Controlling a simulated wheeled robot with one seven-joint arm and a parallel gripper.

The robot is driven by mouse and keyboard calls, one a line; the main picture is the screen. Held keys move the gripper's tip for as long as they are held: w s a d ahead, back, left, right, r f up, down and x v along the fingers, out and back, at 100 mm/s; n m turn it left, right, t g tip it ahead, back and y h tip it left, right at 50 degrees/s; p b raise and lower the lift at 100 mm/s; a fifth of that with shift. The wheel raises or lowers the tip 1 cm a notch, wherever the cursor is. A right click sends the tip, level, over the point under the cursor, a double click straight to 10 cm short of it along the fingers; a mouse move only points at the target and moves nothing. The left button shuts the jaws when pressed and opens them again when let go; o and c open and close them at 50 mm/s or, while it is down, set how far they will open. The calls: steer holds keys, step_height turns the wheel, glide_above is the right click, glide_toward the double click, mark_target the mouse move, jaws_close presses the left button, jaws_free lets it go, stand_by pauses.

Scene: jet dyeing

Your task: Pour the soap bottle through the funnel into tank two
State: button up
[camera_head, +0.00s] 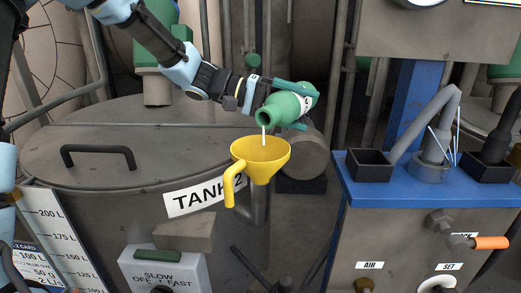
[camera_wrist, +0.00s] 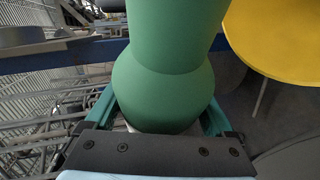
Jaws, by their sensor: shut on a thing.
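The green soap bottle (camera_head: 285,109) is tilted on its side, its mouth to the lower left. A thin white stream (camera_head: 263,134) runs from the mouth down into the yellow funnel (camera_head: 262,157). My gripper (camera_head: 294,104) is shut on the bottle and holds it above the funnel, apart from it. In the wrist view the bottle (camera_wrist: 166,70) fills the middle between the fingers, and the funnel (camera_wrist: 285,40) shows at upper right. The funnel is at the right side of tank two (camera_head: 130,215), by its partly covered "TANK 2" label (camera_head: 193,199). The funnel's outlet is hidden.
A blue-topped bench (camera_head: 410,194) with black square cups (camera_head: 369,165) and a grey bent pipe (camera_head: 433,125) stands at right. The tank lid has a black handle (camera_head: 98,151). Vertical pipes stand behind my gripper. A switch box (camera_head: 163,270) is at the bottom.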

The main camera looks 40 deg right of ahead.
steer(key=shift+a+m+h+b, duration=0.1)
steer(key=shift+m+h+b, duration=0.3)
steer(key=shift+b, duration=1.3)
steer(key=shift+s+a+r+m+h+b, duration=0.15)
steer(key=shift+r+m+b, duration=0.3)
steer(key=shift+b, duration=0.55)
steer(key=shift+w+a+r+m+h+b, duration=0.1)
steer(key=shift+r+m+h+b, duration=0.25)
steer(key=shift+b, duration=0.6)
steer(key=shift+r+p, duration=0.2)
steer(key=shift+p, duration=0.15)
steer(key=shift+d+y+p, duration=0.15)
steer(key=shift+y+p, duration=0.15)
steer(key=shift+p, duration=0.8)
steer(key=shift+d+f+n+p, duration=0.1)
steer(key=shift+f+n+p, duration=0.35)
steer(key=shift+p, duration=0.45)
steer(key=n+y+p, duration=0.1)
steer(key=p, duration=0.2)
steer(key=shift+d, duration=0.1)
steer(key=shift+f, duration=0.55)
steer(key=shift+r+n+p, duration=0.15)
steer(key=shift+n+p, duration=0.1)
steer(key=shift+p, duration=0.1)
steer(key=shift+y+p, duration=0.3)
steer(key=shift+p, duration=0.15)
